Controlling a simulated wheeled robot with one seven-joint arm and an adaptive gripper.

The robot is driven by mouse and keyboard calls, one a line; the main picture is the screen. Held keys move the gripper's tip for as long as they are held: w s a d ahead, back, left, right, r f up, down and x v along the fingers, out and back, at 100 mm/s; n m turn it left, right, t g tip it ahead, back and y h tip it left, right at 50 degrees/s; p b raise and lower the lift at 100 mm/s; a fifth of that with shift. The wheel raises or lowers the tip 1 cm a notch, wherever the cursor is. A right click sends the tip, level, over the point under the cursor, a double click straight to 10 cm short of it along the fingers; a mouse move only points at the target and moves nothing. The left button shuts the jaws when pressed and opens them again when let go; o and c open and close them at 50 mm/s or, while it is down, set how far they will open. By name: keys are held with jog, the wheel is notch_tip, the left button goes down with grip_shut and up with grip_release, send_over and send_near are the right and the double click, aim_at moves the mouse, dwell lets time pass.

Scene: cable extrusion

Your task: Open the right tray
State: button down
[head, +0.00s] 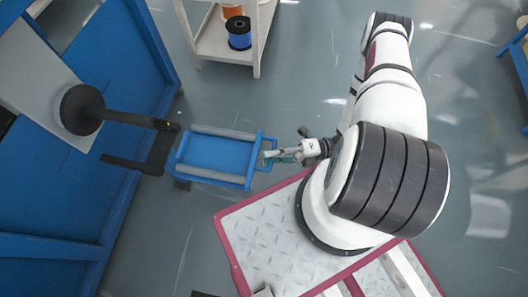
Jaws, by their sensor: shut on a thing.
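The tray (216,153) is a blue pan with grey side rails, left of the middle in the head view. It sticks out to the right from a blue machine (45,185). A blue handle loop shows at its right end. My gripper (268,154) is at this handle and is shut on it. The fingertips are small in the picture, and their exact hold on the handle is hard to make out.
A white shelf (228,42) with a blue spool (239,33) stands at the top. The grey floor between shelf and tray is clear.

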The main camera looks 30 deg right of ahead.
jog(key=c, duration=1.7)
grip_release()
jog(key=shift+o, duration=0.2)
jog(key=v, duration=1.2)
jog(key=shift+r, duration=0.1)
